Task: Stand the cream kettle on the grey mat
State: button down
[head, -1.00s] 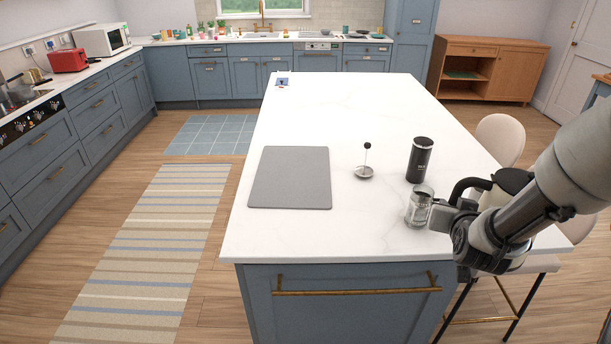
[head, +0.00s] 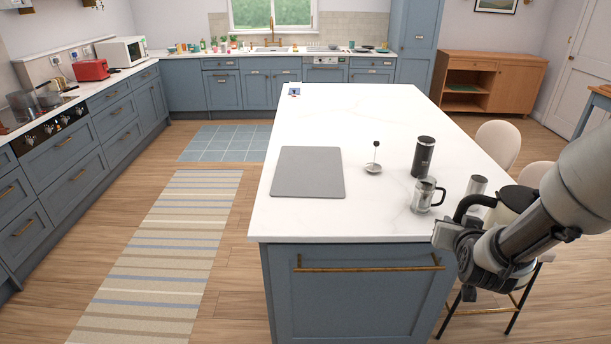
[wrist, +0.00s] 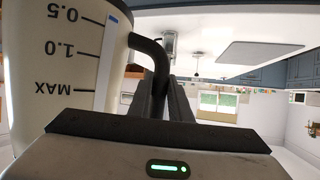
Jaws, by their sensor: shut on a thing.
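The cream kettle (head: 516,199) with its black handle is in the head view at the right, beside the island's near right corner. My arm hides its lower part. My gripper (head: 455,232) is shut on the kettle's handle (wrist: 150,50). In the wrist view, which is upside down, the kettle's cream wall (wrist: 45,60) with level marks fills the left. The grey mat (head: 308,172) lies flat and empty on the island, left of my gripper. It also shows in the wrist view (wrist: 262,50).
On the white island (head: 360,215), a glass mug (head: 424,196), a steel cup (head: 477,185), a dark canister (head: 423,157) and a plunger (head: 373,167) stand between the mat and the kettle. Stools (head: 498,143) line the right side. Floor left of the island is clear.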

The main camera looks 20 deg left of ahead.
aim_at(294, 174)
jog(key=k, duration=0.6)
jog(key=k+z, duration=0.1)
jog(key=z, duration=0.75)
jog(key=j+z, duration=0.25)
jog(key=z, duration=0.3)
jog(key=j, duration=1.1)
jog(key=k+j, duration=0.15)
jog(key=j, duration=2.05)
jog(key=k, duration=0.05)
